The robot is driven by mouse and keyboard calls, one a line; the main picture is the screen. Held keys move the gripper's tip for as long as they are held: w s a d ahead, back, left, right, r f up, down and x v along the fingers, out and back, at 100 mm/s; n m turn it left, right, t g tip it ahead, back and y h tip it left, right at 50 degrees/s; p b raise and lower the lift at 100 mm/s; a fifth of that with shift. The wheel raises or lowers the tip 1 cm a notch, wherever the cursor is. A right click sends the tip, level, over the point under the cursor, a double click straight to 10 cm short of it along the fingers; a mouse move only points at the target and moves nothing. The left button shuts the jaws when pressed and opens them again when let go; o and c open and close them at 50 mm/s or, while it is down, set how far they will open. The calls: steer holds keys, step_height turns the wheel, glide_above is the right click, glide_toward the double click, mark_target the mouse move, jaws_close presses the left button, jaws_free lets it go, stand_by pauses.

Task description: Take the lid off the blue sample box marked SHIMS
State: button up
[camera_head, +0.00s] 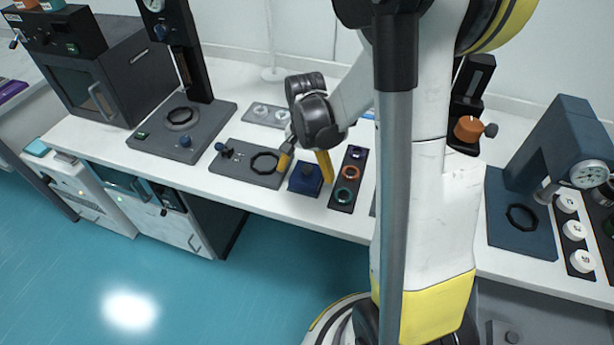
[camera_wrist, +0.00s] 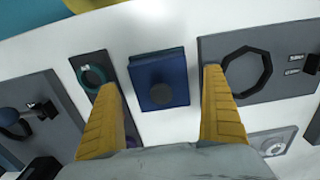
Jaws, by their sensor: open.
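The blue sample box (camera_head: 302,184) stands on the white bench near its front edge, with its lid on. In the wrist view its blue lid (camera_wrist: 145,78) shows from above, with a round dark knob (camera_wrist: 161,94) at the middle. No SHIMS lettering is readable. My gripper (camera_head: 306,168) is open above the box, its yellow fingers apart. In the wrist view the fingers of my gripper (camera_wrist: 163,92) lie to either side of the box, with gaps between them and the lid. The box walls are mostly hidden under the lid.
A grey plate with a black octagonal ring (camera_head: 265,163) lies close on the box's left. A dark strip with coloured rings (camera_head: 347,180) lies close on its right. A black press stand (camera_head: 180,130) stands farther left. A blue-grey gauge press (camera_head: 560,150) stands at far right.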

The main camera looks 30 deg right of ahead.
steer(key=shift+s, duration=0.1)
jaws_close()
stand_by(0.4)
